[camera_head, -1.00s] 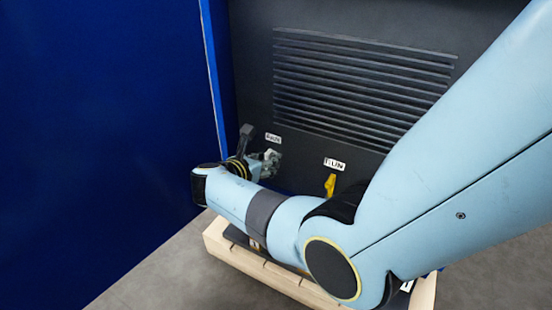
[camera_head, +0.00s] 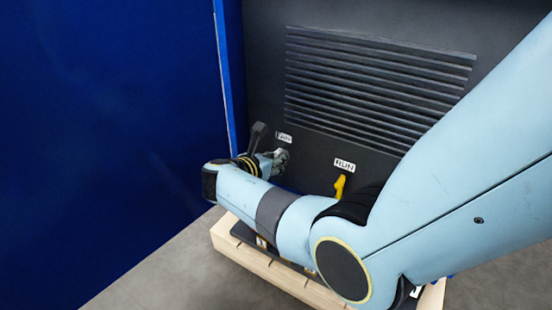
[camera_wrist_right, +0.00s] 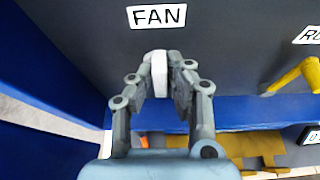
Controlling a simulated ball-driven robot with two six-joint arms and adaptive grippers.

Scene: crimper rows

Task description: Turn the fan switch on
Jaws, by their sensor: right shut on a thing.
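The fan switch (camera_wrist_right: 158,63) is a short white lever on the dark panel, just below the FAN label (camera_wrist_right: 157,16) in the right wrist view. My right gripper (camera_wrist_right: 159,82) is shut on the lever, one finger on each side of it. In the head view my right gripper (camera_head: 279,158) is at the panel below the small label (camera_head: 284,137), and the lever is mostly hidden there by my fingers and wrist. The lever's on or off position cannot be told. My left gripper is not in view.
Louvre slats (camera_head: 375,85) cross the panel above. A blue wall (camera_head: 110,130) stands close on the left. A wooden tray (camera_head: 228,240) is below my forearm.

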